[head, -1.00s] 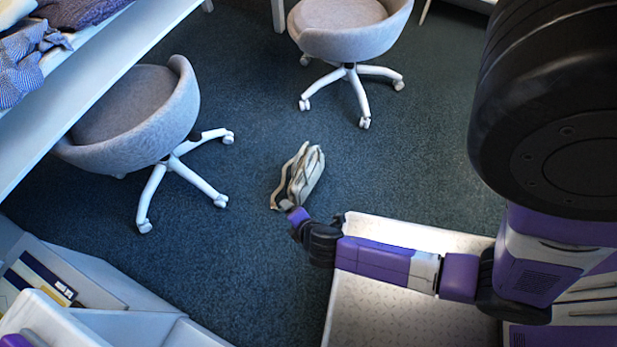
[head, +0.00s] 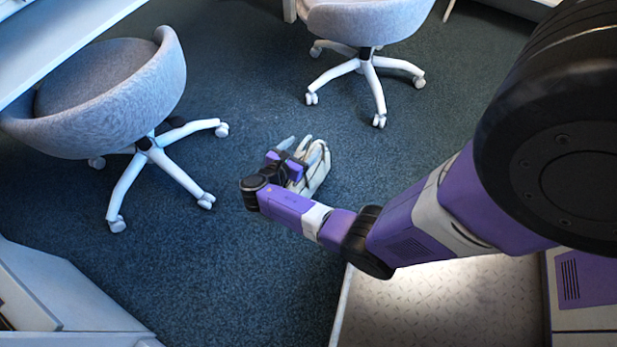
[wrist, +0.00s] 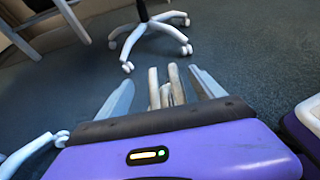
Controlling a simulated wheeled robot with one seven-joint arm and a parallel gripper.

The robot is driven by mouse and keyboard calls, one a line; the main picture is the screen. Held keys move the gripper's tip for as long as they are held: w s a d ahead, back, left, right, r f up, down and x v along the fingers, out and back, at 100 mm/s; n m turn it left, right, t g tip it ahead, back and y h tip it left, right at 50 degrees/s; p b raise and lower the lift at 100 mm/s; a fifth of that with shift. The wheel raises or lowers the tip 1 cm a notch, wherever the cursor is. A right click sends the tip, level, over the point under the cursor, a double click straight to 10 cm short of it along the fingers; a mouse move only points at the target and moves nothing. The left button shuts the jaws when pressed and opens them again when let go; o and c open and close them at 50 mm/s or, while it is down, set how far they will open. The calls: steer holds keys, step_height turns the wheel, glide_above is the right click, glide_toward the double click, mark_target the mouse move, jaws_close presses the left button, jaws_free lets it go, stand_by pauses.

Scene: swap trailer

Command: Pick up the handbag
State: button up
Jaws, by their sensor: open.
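The handbag (head: 318,168) is pale beige-grey and lies on the dark carpet between the two chairs. In the head view my gripper (head: 291,148) is at its left side and my wrist covers part of it. In the wrist view the handbag (wrist: 168,88) shows as pale upright strips between the two open fingers of my gripper (wrist: 162,88). Its lower part is hidden behind the gripper body. I cannot tell whether the fingers touch it.
A grey swivel chair (head: 125,95) with white legs stands at the left, and another (head: 365,20) stands behind the handbag. A white desk (head: 60,35) is at the upper left. White cabinets (head: 60,290) stand at the lower left. Carpet around the handbag is clear.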

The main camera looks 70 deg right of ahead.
steer(key=b+x, duration=0.3)
steer(key=x, duration=0.3)
steer(key=shift+s, duration=0.3)
steer(key=shift+a, duration=0.1)
jaws_close()
